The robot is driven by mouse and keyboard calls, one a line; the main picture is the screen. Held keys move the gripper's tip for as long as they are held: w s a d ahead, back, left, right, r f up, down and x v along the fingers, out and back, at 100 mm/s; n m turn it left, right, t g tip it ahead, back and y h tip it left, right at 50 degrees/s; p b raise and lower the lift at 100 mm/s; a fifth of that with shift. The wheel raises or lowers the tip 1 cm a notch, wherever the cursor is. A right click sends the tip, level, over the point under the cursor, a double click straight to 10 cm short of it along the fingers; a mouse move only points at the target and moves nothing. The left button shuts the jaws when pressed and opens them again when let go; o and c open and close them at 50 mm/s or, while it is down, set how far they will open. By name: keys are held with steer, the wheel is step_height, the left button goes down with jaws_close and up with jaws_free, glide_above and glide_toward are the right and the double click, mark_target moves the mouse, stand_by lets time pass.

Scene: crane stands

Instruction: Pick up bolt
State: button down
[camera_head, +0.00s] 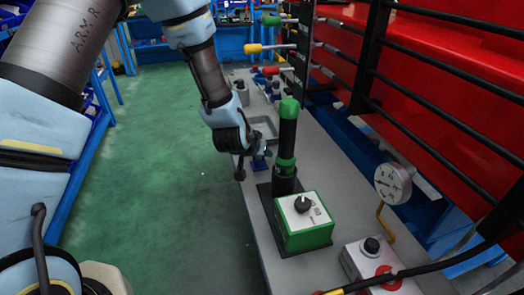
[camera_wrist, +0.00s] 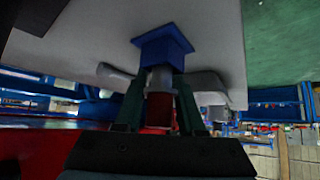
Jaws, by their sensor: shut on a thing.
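In the wrist view, the two dark green fingers of my gripper (camera_wrist: 160,88) are closed on the sides of a short upright piece with a grey shank and a red end. I take this piece to be the bolt (camera_wrist: 159,110). Its grey end meets a square blue block (camera_wrist: 162,50) at the grey table surface; I cannot tell whether it is still seated there. The bolt is hidden there by my gripper.
A green-and-black post (camera_head: 286,140) stands close to the right of my gripper on the grey table (camera_head: 258,215). A green box with a knob (camera_head: 303,222) is nearer. A gauge (camera_head: 392,184) and black rails over red panels line the right. Green floor is open at left.

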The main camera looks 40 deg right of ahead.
steer(key=shift+f, duration=0.25)
steer(key=c, duration=0.5)
jaws_free()
steer(key=shift+r, duration=0.1)
steer(key=shift+r, duration=0.15)
steer(key=shift+a+r, duration=0.1)
steer(key=shift+r, duration=0.1)
steer(key=b+v, duration=0.1)
steer(key=v, duration=1)
steer(key=shift+s+a+r, duration=0.1)
steer(key=shift+a+r, duration=0.1)
